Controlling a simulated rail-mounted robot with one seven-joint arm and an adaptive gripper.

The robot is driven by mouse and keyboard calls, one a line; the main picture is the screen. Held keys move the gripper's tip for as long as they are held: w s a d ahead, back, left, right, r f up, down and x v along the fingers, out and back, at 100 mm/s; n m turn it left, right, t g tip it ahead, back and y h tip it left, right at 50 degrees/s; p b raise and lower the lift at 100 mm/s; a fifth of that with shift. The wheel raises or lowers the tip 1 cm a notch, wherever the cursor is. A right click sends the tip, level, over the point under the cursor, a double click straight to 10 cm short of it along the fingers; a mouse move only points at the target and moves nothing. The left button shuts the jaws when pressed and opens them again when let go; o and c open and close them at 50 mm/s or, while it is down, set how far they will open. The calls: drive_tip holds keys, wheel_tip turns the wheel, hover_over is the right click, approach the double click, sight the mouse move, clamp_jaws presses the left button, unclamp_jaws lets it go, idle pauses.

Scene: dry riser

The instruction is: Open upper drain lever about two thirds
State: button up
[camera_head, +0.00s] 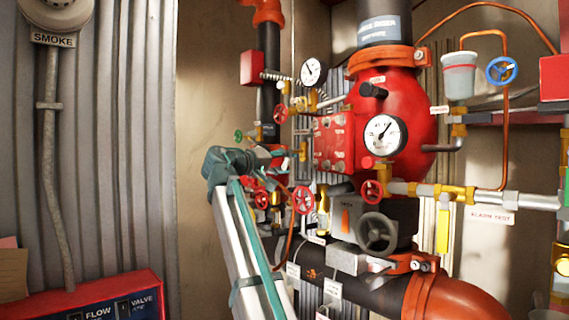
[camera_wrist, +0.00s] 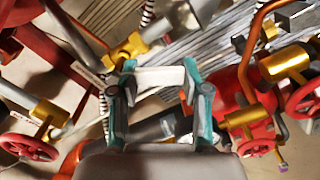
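In the wrist view the two teal fingers of my gripper (camera_wrist: 159,75) stand wide apart. A pale, flat bar (camera_wrist: 160,77) spans the space between them; I cannot tell whether it touches them or whether it is a lever or a tag. A brass valve body (camera_wrist: 128,52) lies just beyond the left finger. In the head view my gripper (camera_head: 281,154) points right, close to a small brass valve (camera_head: 302,151) left of the red valve body (camera_head: 335,140). The fingertips are too small there to judge contact. I cannot surely pick out the upper drain lever or its angle.
Red handwheels (camera_head: 303,200) and (camera_head: 372,191) and a grey handwheel (camera_head: 377,233) crowd below and right. Two gauges (camera_head: 385,134) and (camera_head: 313,71) stand nearby. In the wrist view red handwheels (camera_wrist: 28,147) and (camera_wrist: 256,147) flank my gripper. Bare wall (camera_head: 205,70) is at left.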

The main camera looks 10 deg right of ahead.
drive_tip(key=o, duration=0.3)
drive_tip(key=shift+o, duration=0.2)
drive_tip(key=v, duration=1.2)
